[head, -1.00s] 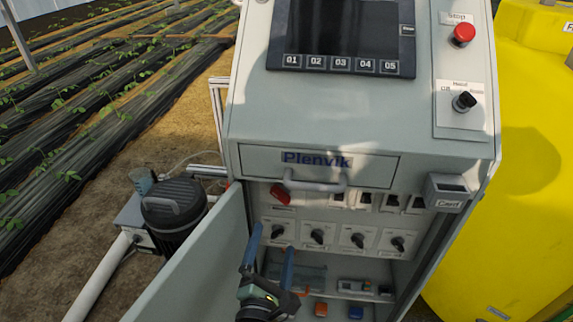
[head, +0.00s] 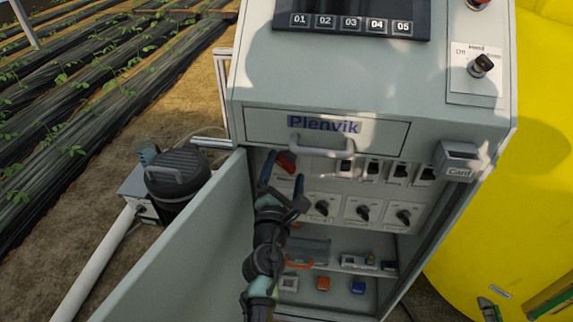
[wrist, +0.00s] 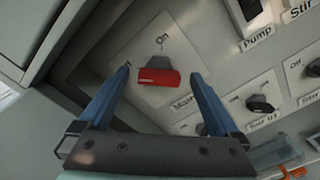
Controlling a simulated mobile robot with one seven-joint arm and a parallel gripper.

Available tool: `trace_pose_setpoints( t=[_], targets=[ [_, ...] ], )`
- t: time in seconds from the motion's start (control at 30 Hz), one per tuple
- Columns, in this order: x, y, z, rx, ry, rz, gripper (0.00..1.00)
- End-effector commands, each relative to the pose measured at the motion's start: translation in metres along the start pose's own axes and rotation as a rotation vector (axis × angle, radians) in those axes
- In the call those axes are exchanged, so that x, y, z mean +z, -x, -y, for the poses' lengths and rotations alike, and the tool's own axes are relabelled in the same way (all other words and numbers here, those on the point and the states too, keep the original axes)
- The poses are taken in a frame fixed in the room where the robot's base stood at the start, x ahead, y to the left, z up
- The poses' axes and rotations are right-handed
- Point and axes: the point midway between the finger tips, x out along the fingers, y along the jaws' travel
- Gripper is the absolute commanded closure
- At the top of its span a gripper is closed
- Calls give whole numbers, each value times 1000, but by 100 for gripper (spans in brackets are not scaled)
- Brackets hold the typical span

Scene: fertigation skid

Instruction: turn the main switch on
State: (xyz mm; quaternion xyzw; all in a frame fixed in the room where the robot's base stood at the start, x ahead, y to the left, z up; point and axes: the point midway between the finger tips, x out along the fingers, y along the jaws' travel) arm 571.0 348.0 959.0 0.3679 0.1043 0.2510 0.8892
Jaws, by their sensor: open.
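The main switch (wrist: 158,78) has a red handle on a light plate inside the open cabinet, marked "On" above and "Main" below. In the wrist view its handle lies crosswise, with a grey part pointing up towards "On". The red handle also shows in the head view (head: 286,163), at the upper left of the panel. My gripper (wrist: 161,73) is open, its blue fingers to the left and right of the handle with a gap on each side. I cannot tell how far the fingertips are from the plate. In the head view my gripper (head: 284,166) partly covers the plate.
The open cabinet door (head: 190,250) stands left of my arm. Black breakers (head: 372,170) and a row of dark knobs (head: 363,212) sit right of the switch. A drawer handle (head: 322,146) juts out above. A shelf with small parts (head: 358,262) lies below.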

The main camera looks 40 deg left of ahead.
Motion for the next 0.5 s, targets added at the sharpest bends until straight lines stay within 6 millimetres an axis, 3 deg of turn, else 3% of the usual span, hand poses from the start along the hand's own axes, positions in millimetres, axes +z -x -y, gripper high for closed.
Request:
trace_pose_setpoints(
  t=[0.2, 0.47, 0.5],
  targets=[
    [0, -12, 0, 0, 0, 1, 2],
    [1, -13, 0, -1, -1, 1, 2],
    [1, -13, 0, -1, -1, 1, 5]
  ],
)
